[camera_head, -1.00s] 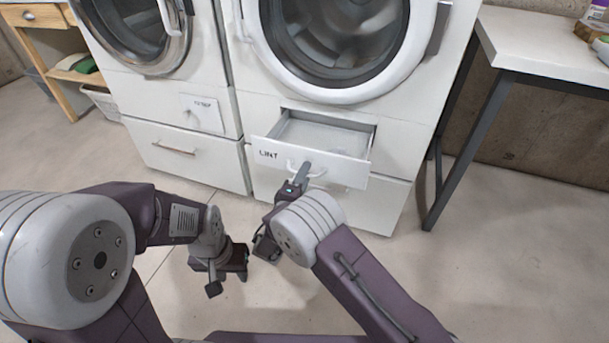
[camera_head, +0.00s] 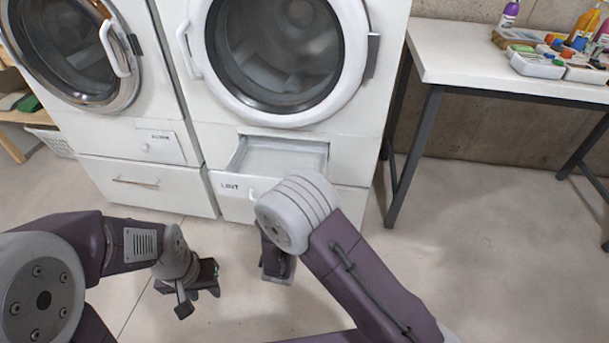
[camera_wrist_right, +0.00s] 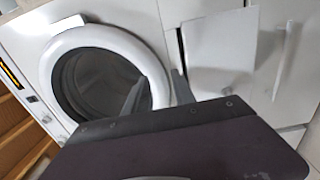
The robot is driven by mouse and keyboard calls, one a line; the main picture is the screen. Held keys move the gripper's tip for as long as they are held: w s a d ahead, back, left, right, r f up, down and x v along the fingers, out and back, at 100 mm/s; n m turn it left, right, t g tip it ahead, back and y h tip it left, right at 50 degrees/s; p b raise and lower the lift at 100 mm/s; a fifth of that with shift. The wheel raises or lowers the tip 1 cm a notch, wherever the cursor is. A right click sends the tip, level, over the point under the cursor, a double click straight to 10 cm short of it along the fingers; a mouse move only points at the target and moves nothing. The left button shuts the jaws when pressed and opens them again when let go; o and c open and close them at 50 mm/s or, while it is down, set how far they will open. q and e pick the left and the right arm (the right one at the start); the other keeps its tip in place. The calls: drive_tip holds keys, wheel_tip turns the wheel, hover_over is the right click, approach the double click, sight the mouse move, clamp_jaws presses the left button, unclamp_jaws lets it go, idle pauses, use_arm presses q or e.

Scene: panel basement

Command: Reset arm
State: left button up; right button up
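My left gripper (camera_head: 203,284) hangs low over the floor at the lower left in the head view, with nothing visible in it; its finger gap is unclear. My right arm comes in from the lower right. Its wrist covers part of the open drawer's front, and the dark gripper part (camera_head: 278,262) below it is mostly hidden. Whether the right gripper touches the drawer handle cannot be told. The white drawer (camera_head: 231,186), labelled LINT, is pulled out beneath the right-hand washer. In the right wrist view, a dark part of my own arm fills the lower middle.
Two front-loading machines stand side by side, the left (camera_head: 128,110) and the right (camera_head: 350,140), both doors shut. A white table (camera_head: 460,65) with dark legs stands at right, holding bottles and a tray of supplies. A wooden shelf (camera_head: 20,115) is at far left. Floor at right is clear.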

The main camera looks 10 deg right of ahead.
drive_tip(key=shift+s+d+r, duration=0.15)
drive_tip(key=shift+s+d, duration=0.1)
drive_tip(key=shift+d, duration=0.25)
drive_tip(key=shift+a, duration=0.1)
